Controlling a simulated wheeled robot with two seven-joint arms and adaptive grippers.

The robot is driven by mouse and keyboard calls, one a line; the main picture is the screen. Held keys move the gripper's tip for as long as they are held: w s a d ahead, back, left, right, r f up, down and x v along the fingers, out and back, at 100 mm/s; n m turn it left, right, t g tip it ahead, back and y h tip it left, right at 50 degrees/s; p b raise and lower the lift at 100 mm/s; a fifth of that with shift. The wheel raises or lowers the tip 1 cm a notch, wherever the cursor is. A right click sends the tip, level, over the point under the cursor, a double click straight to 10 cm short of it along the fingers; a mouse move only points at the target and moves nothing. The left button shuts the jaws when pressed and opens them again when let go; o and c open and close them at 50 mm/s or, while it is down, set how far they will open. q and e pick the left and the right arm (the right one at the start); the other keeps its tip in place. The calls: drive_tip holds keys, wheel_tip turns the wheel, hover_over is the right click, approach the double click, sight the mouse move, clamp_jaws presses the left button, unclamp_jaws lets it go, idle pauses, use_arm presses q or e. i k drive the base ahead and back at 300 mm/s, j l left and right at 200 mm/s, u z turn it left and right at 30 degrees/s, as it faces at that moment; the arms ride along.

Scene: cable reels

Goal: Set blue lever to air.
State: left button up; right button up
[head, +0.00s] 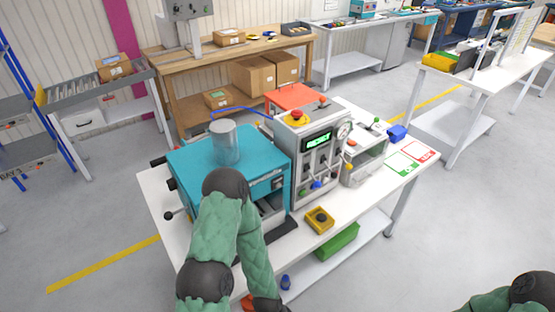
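The grey control unit (317,150) stands on the white bench with a lit green display (318,142). Small levers sit low on its front. A blue-knobbed lever (316,185) is among them, low on the panel; its setting and the labels are too small to read.
The teal machine (190,165) with a grey cylinder (225,143) stands left of the unit. A red stop button (297,115) tops the unit. A yellow box (319,220) lies at the bench front.

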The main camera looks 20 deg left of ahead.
sight(317, 185)
drive_tip(key=k+u, duration=0.5)
drive_tip(key=i+l+u, duration=0.35)
drive_tip(key=i+l, duration=0.15)
drive_tip(key=l, duration=0.25)
drive_tip(key=i+l+u, duration=0.15)
drive_tip(key=l, duration=0.25)
drive_tip(key=k+j+z, duration=0.15)
drive_tip(key=j, duration=0.25)
drive_tip(key=k+j+z, duration=0.15)
drive_tip(key=j, duration=0.25)
drive_tip(key=k+j+z, duration=0.2)
drive_tip(key=k+j, duration=0.1)
drive_tip(key=j, duration=0.05)
